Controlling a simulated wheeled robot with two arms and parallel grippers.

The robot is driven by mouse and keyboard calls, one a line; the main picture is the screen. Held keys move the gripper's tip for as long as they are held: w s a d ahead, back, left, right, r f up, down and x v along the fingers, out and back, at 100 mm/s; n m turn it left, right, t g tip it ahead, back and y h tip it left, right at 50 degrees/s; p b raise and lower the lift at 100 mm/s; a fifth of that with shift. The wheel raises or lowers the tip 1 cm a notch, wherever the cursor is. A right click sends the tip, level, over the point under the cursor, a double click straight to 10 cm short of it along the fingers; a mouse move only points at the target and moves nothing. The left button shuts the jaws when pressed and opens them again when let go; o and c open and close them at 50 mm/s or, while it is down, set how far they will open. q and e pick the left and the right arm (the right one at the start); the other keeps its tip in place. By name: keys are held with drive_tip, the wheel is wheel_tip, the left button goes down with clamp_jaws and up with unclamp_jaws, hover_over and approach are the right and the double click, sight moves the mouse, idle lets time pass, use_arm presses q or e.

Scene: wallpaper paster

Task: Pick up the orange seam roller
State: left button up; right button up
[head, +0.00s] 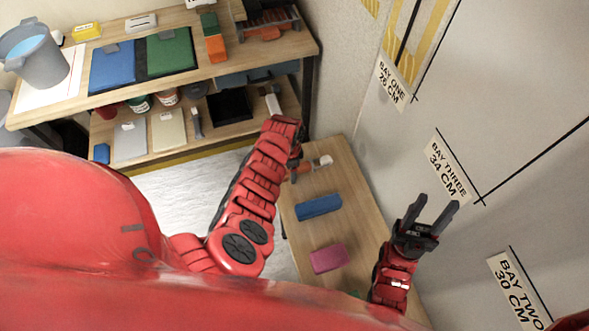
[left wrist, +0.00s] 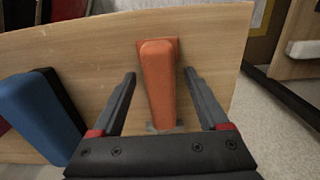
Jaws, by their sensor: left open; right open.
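The orange seam roller (head: 306,168) lies near the far end of the narrow wooden table, partly hidden by my left arm in the head view. In the left wrist view its orange handle (left wrist: 158,84) points away between the fingers, with a grey part at its near end. My left gripper (left wrist: 159,73) is open, one finger on each side of the handle with gaps showing. In the head view my left gripper (head: 295,153) is mostly hidden by its wrist. My right gripper (head: 437,203) is open and empty, to the right of the table by the wall.
On the narrow table (head: 345,190) are a blue block (head: 318,207) and a pink block (head: 329,258). A shelved workbench (head: 225,70) with a grey bucket (head: 35,60) and several boards stands at the back left. The wall with bay labels (head: 451,167) is close on the right.

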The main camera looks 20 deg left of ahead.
use_arm(q)
drive_tip(key=shift+f, duration=0.2)
drive_tip(key=shift+c, duration=0.3)
clamp_jaws()
